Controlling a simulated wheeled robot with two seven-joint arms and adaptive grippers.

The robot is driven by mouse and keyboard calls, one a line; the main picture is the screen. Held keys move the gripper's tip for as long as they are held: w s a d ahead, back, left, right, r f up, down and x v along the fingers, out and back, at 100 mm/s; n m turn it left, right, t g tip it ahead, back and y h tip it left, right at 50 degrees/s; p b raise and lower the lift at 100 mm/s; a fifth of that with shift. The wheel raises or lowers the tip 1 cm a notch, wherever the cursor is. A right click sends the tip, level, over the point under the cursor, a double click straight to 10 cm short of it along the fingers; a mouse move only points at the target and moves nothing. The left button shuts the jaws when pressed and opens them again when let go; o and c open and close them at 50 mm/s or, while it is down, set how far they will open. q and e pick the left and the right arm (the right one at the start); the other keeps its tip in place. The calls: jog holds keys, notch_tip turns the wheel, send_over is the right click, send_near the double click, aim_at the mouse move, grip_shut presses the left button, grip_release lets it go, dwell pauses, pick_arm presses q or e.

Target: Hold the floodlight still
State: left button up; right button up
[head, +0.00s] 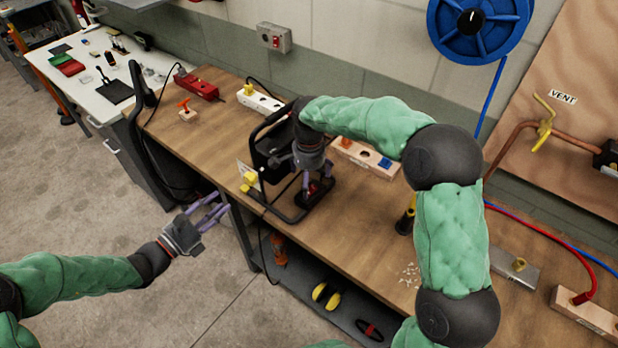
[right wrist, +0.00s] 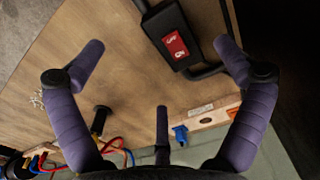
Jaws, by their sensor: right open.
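The floodlight (head: 270,148), a black lamp in a black tube frame, stands on the wooden bench near its front edge. Its black switch box with a red rocker switch (right wrist: 176,45) shows at the top of the right wrist view, beside a piece of frame tube. My right gripper (head: 312,186) reaches down at the floodlight's right side and hides part of it. In the right wrist view its purple fingers (right wrist: 160,72) are spread wide with nothing between them, below the switch box. My left gripper (head: 208,212) is open and empty, off the bench's front edge, apart from the floodlight.
On the bench (head: 355,235) stand a red power strip (head: 197,86), a white socket strip (head: 260,102), a wooden block with a blue part (head: 366,158) and a yellow-black tool (head: 406,217). A low shelf (head: 300,283) holds items. Red and blue hoses run at right.

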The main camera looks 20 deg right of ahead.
aim_at(309, 200)
notch_tip(309, 200, down, 11)
jog(key=shift+r, duration=0.15)
dwell(0.4)
